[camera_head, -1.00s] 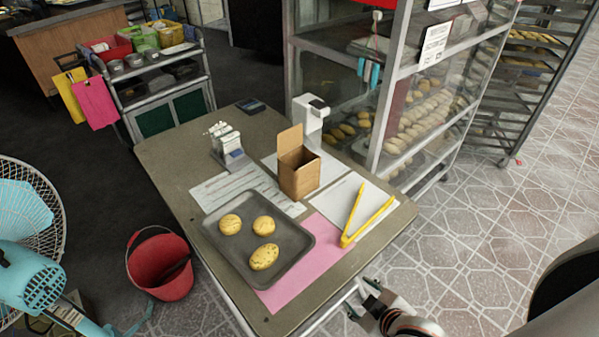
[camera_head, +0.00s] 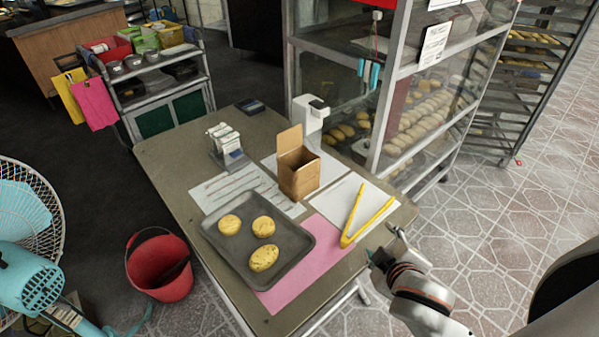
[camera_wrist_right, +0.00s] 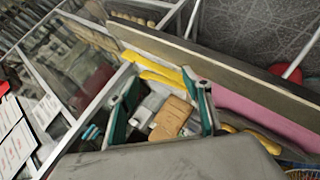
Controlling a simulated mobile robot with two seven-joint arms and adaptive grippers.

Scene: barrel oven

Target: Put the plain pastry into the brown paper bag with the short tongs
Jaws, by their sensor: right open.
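Three pastries lie on a dark tray (camera_head: 221,247). The upper two (camera_head: 230,224) (camera_head: 263,227) look plain, and the lower one (camera_head: 264,258) looks speckled. The open brown paper bag (camera_head: 299,176) stands upright behind the tray. The yellow tongs (camera_head: 351,226) lie spread in a V on white paper and the pink sheet's edge. They show partly in the right wrist view (camera_wrist_right: 160,72). My right gripper (camera_head: 384,250) is open and empty at the table's right edge, near the tongs' joined end and apart from them. My left gripper is not in view.
The table (camera_head: 168,163) also holds a white holder (camera_head: 226,146), a white device (camera_head: 311,116) and paper sheets. A glass display case (camera_head: 420,120) stands close behind its right side. A red bucket (camera_head: 160,266) and a fan (camera_head: 28,230) are at left.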

